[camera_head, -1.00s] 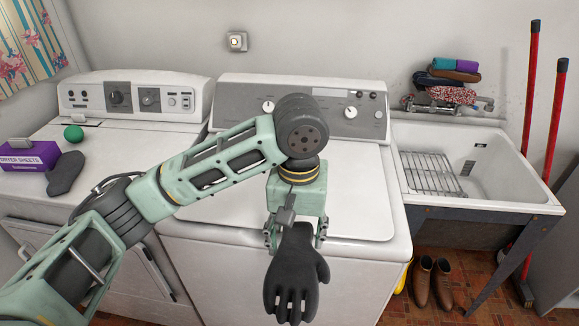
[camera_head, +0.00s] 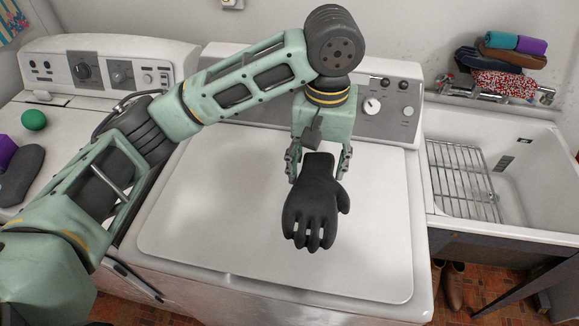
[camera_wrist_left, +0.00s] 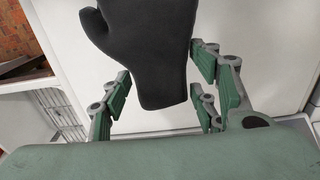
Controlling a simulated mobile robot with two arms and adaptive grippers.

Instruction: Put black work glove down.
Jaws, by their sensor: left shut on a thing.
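The black work glove (camera_head: 315,203) hangs cuff-up from my left gripper (camera_head: 319,168), with its fingers toward the front of the washer. My left gripper is shut on the cuff. In the left wrist view, the glove (camera_wrist_left: 150,50) lies between the finger pads of the gripper (camera_wrist_left: 163,85). The glove is over the white lid (camera_head: 210,210) of the middle machine; whether it touches the lid I cannot tell. My right gripper is not in view.
The lid is bare around the glove. A utility tub (camera_head: 545,218) with a wire rack (camera_head: 465,180) is at the right. Folded cloths (camera_head: 505,62) sit behind it. A green ball (camera_head: 34,120) and a dark grey item (camera_head: 22,175) are on the left machine.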

